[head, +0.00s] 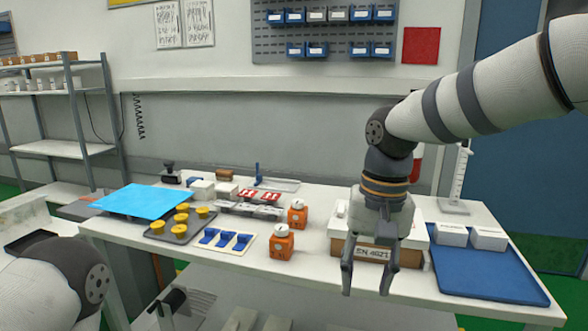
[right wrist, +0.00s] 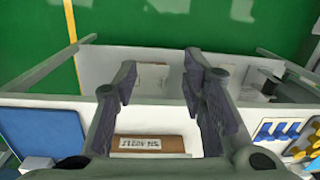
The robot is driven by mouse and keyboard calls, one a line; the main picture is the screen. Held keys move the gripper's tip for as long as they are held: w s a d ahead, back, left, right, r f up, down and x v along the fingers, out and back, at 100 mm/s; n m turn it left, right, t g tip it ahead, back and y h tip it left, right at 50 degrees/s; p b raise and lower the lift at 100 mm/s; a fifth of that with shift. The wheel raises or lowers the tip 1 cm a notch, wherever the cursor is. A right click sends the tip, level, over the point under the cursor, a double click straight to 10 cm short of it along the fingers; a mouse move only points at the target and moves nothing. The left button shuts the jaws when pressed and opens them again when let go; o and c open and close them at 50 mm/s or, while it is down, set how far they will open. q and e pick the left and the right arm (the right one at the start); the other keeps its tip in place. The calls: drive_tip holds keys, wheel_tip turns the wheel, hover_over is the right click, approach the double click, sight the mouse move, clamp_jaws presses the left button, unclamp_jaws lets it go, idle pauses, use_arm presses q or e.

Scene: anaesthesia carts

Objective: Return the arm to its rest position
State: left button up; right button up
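My right gripper (head: 367,284) hangs with its fingers pointing down, in front of the white table (head: 310,268). Its two fingers are apart with nothing between them. The right wrist view also shows my right gripper (right wrist: 160,75) open and empty, above the table's edge and the lower shelf. A box labelled EN 4021 (head: 362,251) is behind the fingers on the table. My right arm (head: 460,102) reaches in from the upper right. Part of my left arm (head: 55,290) shows at the lower left; its gripper is out of view.
On the table are orange containers (head: 282,243), a tray of yellow pieces (head: 180,226), a card of blue clips (head: 227,240), a light-blue sheet (head: 142,198) and a blue mat (head: 480,276) with white boxes (head: 488,238). A shelf rack (head: 62,149) stands left. Green floor (right wrist: 220,22) is open in front.

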drive_tip(key=s+f+g+y, duration=0.1)
drive_tip(key=s+f, duration=0.2)
drive_tip(key=f, duration=0.8)
drive_tip(key=s+f, duration=0.4)
drive_tip(key=f, duration=0.6)
drive_tip(key=s+d+f+n, duration=0.1)
drive_tip(key=s+d+f, duration=0.3)
drive_tip(key=s+f, duration=0.65)
use_arm(q)
drive_tip(key=shift+w+f, duration=0.1)
drive_tip(key=shift+w, duration=0.75)
use_arm(e)
drive_tip(key=s+d+h, duration=0.1)
drive_tip(key=s+d, duration=0.2)
drive_tip(key=s, duration=0.5)
drive_tip(key=s+d, duration=0.4)
drive_tip(key=s, duration=0.3)
drive_tip(key=shift+s+d+f+n+h, duration=0.15)
drive_tip(key=shift+s+f+n+h, duration=0.1)
drive_tip(key=shift+s+n+h, duration=0.15)
